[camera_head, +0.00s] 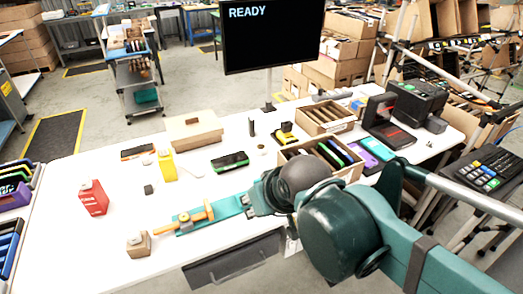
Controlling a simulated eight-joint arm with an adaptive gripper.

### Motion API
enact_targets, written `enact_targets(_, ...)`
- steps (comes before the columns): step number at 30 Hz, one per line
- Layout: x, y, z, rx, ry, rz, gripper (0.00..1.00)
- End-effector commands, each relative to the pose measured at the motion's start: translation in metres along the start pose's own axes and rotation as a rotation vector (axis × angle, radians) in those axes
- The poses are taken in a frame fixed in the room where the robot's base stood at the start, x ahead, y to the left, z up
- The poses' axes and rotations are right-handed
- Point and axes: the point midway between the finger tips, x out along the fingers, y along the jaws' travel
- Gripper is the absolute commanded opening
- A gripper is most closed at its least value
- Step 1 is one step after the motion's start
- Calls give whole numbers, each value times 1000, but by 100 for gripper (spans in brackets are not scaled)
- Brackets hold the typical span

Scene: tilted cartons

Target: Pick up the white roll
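I cannot single out a white roll for certain. A small pale round thing (262,149) stands near the middle of the white table (80,255), and its size hides its detail. Another small pale round piece (184,217) shows by an orange item (195,216), which lies across a teal strip (229,207). My gripper (252,204) is low over the table at the strip's right end. My arm covers much of it, so its opening and any contact with the strip cannot be made out.
A red carton (93,197) and a yellow carton (167,165) stand on the left. A cardboard box (194,130) is at the back. A wooden crate (350,170) lies behind my arm, and a monitor (270,45) rises behind the table.

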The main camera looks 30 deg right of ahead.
Motion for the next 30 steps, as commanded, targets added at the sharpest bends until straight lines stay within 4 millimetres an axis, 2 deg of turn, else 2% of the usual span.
enact_targets(5,0,0,0,0,0,0,33)
enact_targets(10,0,0,0,0,0,0,53)
enact_targets(23,-1,0,-3,8,-3,1,53)
enact_targets(30,-3,4,-22,62,-26,7,53)
